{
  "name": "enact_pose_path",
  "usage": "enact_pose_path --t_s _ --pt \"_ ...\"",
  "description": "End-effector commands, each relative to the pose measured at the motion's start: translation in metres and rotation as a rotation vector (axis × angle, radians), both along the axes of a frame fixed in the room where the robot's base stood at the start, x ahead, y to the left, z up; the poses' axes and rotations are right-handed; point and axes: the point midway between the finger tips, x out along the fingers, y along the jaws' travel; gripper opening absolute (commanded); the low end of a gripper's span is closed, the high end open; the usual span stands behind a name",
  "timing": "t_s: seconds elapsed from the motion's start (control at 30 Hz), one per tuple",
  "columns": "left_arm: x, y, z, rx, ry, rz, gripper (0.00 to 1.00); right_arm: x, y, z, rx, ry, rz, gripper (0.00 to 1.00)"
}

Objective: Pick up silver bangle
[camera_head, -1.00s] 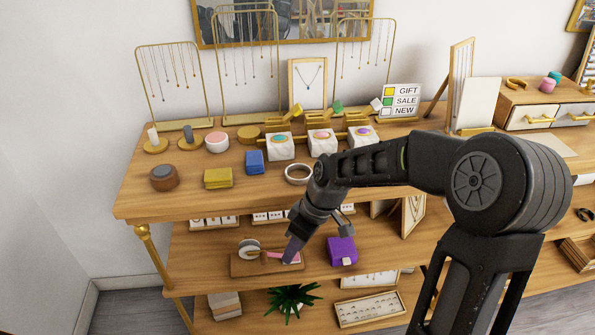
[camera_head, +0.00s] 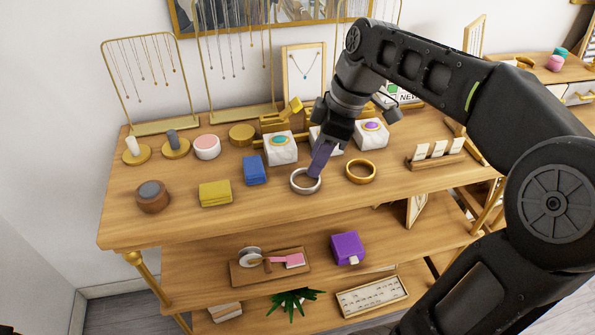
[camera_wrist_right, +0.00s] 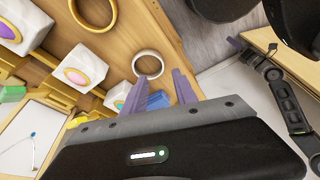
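The silver bangle (camera_head: 306,190) lies flat on the top shelf, between the blue box and the gold bangle. It also shows in the right wrist view (camera_wrist_right: 148,51), just beyond the fingertips. My right gripper (camera_head: 318,165) is over the silver bangle's back edge, its purple finger overlapping the ring in the head view. In the right wrist view (camera_wrist_right: 158,82) its two fingers are apart with nothing gripped. I cannot tell whether they touch the bangle. My left gripper (camera_wrist_right: 239,45) seems to show small at the right of the wrist view, its fingers unclear.
A gold bangle (camera_head: 361,179) lies close on the right, a blue box (camera_head: 254,170) on the left. White cubes with coloured rings (camera_head: 281,154) stand just behind. A purple box (camera_head: 346,248) sits on the lower shelf. The shelf front before the bangle is clear.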

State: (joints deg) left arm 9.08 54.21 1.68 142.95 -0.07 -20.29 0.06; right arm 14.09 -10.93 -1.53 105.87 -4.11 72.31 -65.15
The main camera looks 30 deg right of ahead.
Motion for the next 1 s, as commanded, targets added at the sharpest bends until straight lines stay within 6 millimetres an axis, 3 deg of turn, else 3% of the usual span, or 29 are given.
enact_pose_path --t_s 0.23,0.5,0.83,1.0 --pt "-0.001 0.0 0.0 0.0 0.001 0.0 0.36 0.001 0.001 -0.003 0.0 0.0 -0.001 0.34" --pt "0.0 0.0 0.002 0.0 0.001 0.0 0.36 0.005 0.006 -0.025 0.0 0.0 -0.002 0.34" --pt "0.0 0.0 0.003 0.0 0.001 0.0 0.36 0.006 0.007 -0.028 0.001 0.001 -0.002 0.34" --pt "-0.001 0.0 0.009 0.001 0.002 0.0 0.36 0.008 0.012 -0.047 0.001 0.005 -0.001 0.34"
